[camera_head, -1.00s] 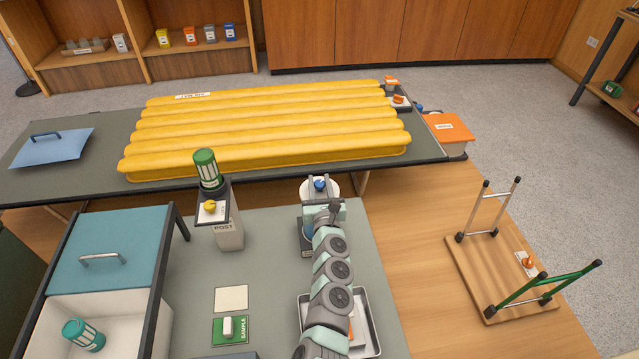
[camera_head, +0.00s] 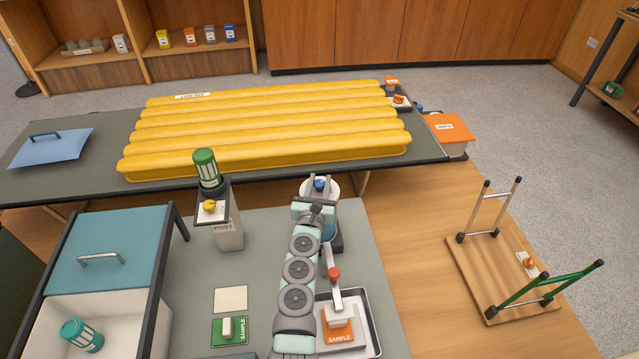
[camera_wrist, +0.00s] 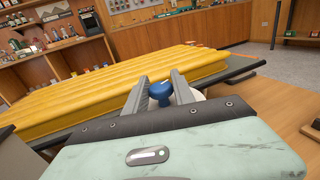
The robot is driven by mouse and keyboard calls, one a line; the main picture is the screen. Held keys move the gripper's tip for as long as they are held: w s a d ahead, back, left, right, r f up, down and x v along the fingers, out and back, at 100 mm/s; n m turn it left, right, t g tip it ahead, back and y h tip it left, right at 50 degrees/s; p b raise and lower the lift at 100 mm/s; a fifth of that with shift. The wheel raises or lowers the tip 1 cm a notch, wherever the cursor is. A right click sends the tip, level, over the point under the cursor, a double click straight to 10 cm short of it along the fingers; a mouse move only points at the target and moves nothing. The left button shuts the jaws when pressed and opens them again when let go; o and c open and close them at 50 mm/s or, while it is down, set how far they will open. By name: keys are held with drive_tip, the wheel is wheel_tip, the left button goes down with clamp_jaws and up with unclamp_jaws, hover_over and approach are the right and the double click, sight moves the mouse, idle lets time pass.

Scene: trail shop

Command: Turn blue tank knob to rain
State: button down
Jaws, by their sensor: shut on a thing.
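The blue knob (camera_head: 320,185) sits on a white round tank top (camera_head: 332,188) at the back edge of the grey-green bench. My gripper (camera_head: 318,187) is at the knob, with one finger on each side of it. The wrist view shows the blue knob (camera_wrist: 160,92) between my two grey fingers (camera_wrist: 160,88), which are shut on it. My gripper covers part of the tank. No rain mark or other dial label can be read in either view.
A yellow ribbed air mat (camera_head: 265,128) lies on the table behind. A post (camera_head: 226,230) with a green lantern stands to the left. A tray (camera_head: 370,335) with an orange sample card and a red-knobbed lever (camera_head: 334,273) are close on the arm's right.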

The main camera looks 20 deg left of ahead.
drive_tip(key=shift+f+m+h, duration=0.1)
drive_tip(key=shift+m+h, duration=0.2)
drive_tip(key=shift+h, duration=0.1)
drive_tip(key=shift+a+m+h, duration=0.15)
drive_tip(key=shift+m+h, duration=0.85)
drive_tip(key=shift+h, duration=0.6)
drive_tip(key=shift+m+h, duration=0.9)
drive_tip(key=shift+h, duration=0.5)
drive_tip(key=shift+m+h, duration=0.3)
drive_tip(key=shift+h, duration=0.2)
drive_tip(key=shift+f+h, duration=0.2)
drive_tip(key=shift+h, duration=0.1)
drive_tip(key=c, duration=1.5)
unclamp_jaws()
drive_tip(key=o, duration=0.4)
drive_tip(key=shift+r, duration=0.15)
